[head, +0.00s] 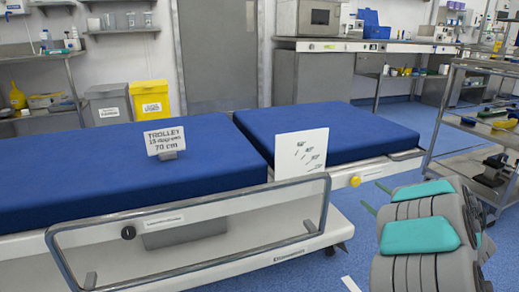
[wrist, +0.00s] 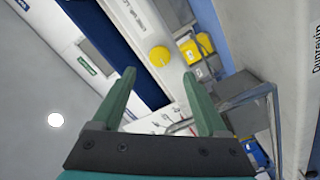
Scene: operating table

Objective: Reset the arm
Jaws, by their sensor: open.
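My arm (head: 425,235), grey with teal panels, is folded at the lower right of the head view. My gripper (head: 376,198) points left from it, with two green fingertips showing beside the right end of the trolley. In the wrist view my gripper (wrist: 158,72) has its two green fingers spread apart, with nothing held between them. The picture there is strongly tilted. A yellow knob (wrist: 159,56) and the trolley's pale side show beyond the fingers.
The trolley with blue pads (head: 120,170) fills the left and middle, with a metal side rail (head: 190,207). A sign (head: 165,141) and a white board (head: 301,153) stand on it. A metal shelf rack (head: 462,145) stands at right. Blue floor shows between.

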